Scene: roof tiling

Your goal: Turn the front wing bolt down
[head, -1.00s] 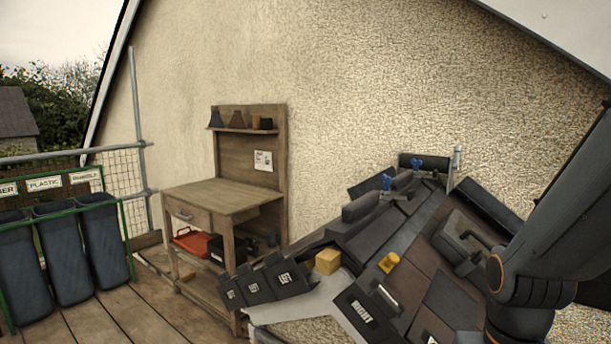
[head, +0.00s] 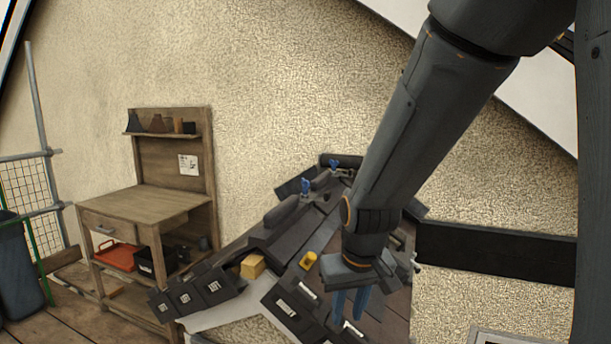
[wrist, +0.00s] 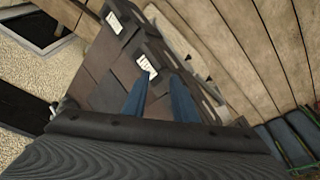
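Two blue wing bolts stand upright on the ridge of the small tiled roof in the head view. The front wing bolt (head: 306,187) is the nearer one, and the rear wing bolt (head: 334,165) is farther up the ridge. My gripper (head: 348,316) points down over the right part of the roof, well to the right of and nearer than both bolts. Its two blue fingers are apart with nothing between them, as the wrist view (wrist: 160,80) also shows. Neither bolt can be made out in the wrist view.
A yellow block (head: 252,266) and a yellow cylinder-like piece (head: 308,260) lie on the roof's near part. Dark labelled tiles (head: 186,297) line its lower left edge. A wooden workbench (head: 145,199) stands left, with open decking before it. The rough wall is behind.

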